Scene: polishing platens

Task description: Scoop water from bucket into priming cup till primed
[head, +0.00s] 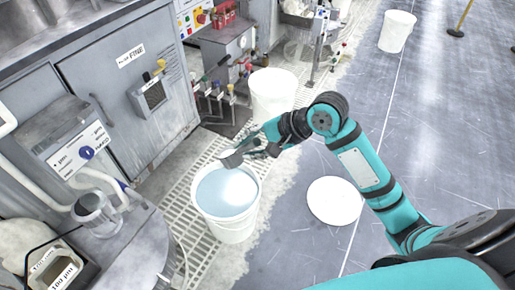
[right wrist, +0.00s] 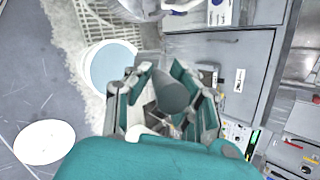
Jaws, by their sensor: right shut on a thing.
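A white bucket (head: 234,228) full of bluish water (head: 227,192) stands on the floor grating. My right gripper (head: 262,148) is above the bucket's far rim. It is shut on a grey scoop (head: 233,158), which hangs over the far edge of the water; I cannot tell whether it holds water. In the right wrist view the scoop (right wrist: 172,92) sits between the fingers, and the bucket (right wrist: 108,66) is beside them. A grey cup-like fitting (head: 92,207) on the pump at left may be the priming cup; its inside is hard to see. My left gripper is not in view.
A white lid (head: 335,201) lies on the floor right of the bucket. Another white bucket (head: 273,92) stands behind it, near small coloured valves (head: 230,90). A grey cabinet (head: 130,80) lines the left.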

